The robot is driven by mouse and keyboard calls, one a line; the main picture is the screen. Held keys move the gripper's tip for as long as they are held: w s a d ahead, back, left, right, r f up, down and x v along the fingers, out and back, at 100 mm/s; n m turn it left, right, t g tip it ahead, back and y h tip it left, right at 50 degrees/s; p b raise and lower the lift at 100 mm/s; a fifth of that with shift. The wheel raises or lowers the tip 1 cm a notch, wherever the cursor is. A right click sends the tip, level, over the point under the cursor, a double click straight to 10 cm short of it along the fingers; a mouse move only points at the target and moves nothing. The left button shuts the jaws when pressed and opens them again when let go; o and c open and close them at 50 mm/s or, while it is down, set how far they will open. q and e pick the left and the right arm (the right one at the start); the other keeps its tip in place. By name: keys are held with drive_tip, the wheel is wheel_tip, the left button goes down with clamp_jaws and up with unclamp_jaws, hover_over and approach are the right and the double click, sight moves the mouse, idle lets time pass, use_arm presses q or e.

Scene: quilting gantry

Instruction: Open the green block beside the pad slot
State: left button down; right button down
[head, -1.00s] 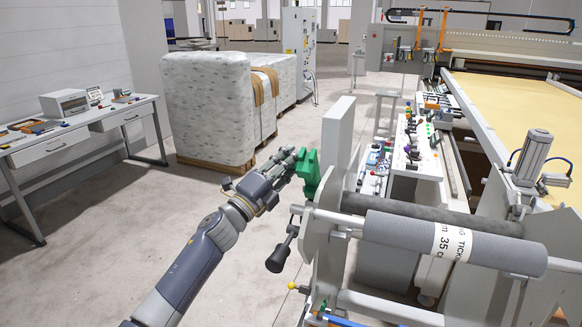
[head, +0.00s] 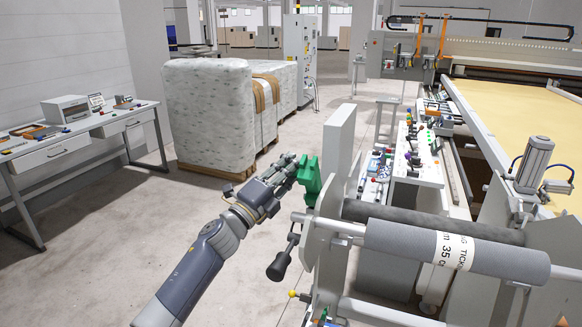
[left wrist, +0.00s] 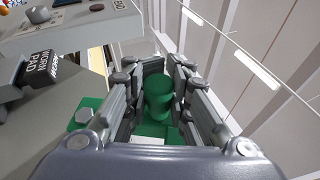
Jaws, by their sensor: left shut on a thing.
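The green block (head: 311,179) sits at the left edge of the grey machine frame, beside an upright pale panel. My left gripper (head: 287,168) reaches it from the left and is shut on it. In the left wrist view, a green round part of the block (left wrist: 158,97) lies between the two fingers of my left gripper (left wrist: 157,85). More green shows low between the fingers and beside the left finger. A black label reading WORN PAD (left wrist: 50,72) is left of the fingers. I cannot make out the slot itself. My right gripper is not in view.
A lever with a black knob (head: 277,267) hangs just below the block. A grey roll (head: 400,246) lies across the machine to the right. A panel with coloured knobs (head: 418,165) stands behind. The floor to the left is clear up to a white table (head: 80,133).

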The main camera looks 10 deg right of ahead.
use_arm(q)
drive_tip(key=shift+a+f, duration=0.1)
drive_tip(key=shift+f, duration=0.3)
drive_tip(key=c, duration=1.6)
unclamp_jaws()
drive_tip(key=shift+w, duration=0.1)
drive_tip(key=shift+o, duration=0.9)
drive_tip(key=shift+w, duration=0.15)
drive_tip(key=shift+s+a, duration=0.15)
drive_tip(key=shift+s, duration=0.15)
drive_tip(key=v, duration=1.1)
drive_tip(key=shift+a, duration=0.15)
